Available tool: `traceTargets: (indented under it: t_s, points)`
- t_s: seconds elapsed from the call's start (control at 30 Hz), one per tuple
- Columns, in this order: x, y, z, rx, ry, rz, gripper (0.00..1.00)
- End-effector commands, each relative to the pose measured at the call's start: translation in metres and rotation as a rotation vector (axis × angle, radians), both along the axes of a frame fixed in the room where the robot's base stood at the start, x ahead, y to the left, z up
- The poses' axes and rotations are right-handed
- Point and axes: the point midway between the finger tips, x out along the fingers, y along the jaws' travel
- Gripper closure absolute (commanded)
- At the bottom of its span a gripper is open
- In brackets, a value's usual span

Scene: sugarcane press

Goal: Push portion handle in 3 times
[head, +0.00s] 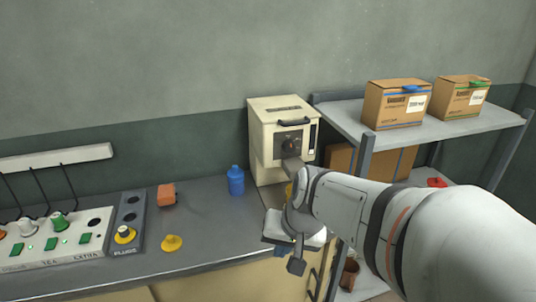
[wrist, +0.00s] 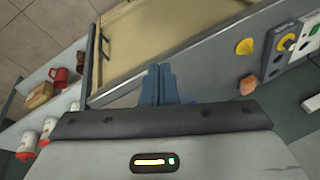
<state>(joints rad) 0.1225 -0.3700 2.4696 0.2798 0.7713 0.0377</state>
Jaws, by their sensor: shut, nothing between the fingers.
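A cream boxy machine (head: 265,150) stands at the right end of the grey counter in the head view. It has a dark front panel with a round knob (head: 289,145) and a black handle (head: 293,121) on top. A grey part juts out below the panel, and my arm hides much of the lower front. I cannot tell which part is the portion handle. My gripper (wrist: 160,84) is shut and empty, its two blue fingers together in the wrist view. In the head view my gripper is near the counter's front edge, below and in front of the machine, apart from its panel.
A blue bottle (head: 236,181) stands left of the machine. An orange block (head: 167,195) and a yellow piece (head: 172,243) lie on the counter. A switch panel (head: 60,236) is at the left. A shelf (head: 465,134) with cardboard boxes (head: 396,103) is at the right.

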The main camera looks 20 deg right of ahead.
Motion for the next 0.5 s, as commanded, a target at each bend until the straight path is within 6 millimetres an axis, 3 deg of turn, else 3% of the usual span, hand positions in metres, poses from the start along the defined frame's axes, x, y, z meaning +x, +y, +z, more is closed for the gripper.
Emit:
traceTargets:
  t_s: [0.03,0.2,0.4,0.5]
  points:
    - [0.018,-0.011,0.016,0.075,-0.02,-0.128,1.0]
    - [0.075,-0.066,0.038,0.297,-0.126,-0.568,1.0]
    - [0.103,-0.14,0.048,0.438,-0.221,-0.963,1.0]
    - [0.107,-0.159,0.048,0.468,-0.244,-1.061,1.0]
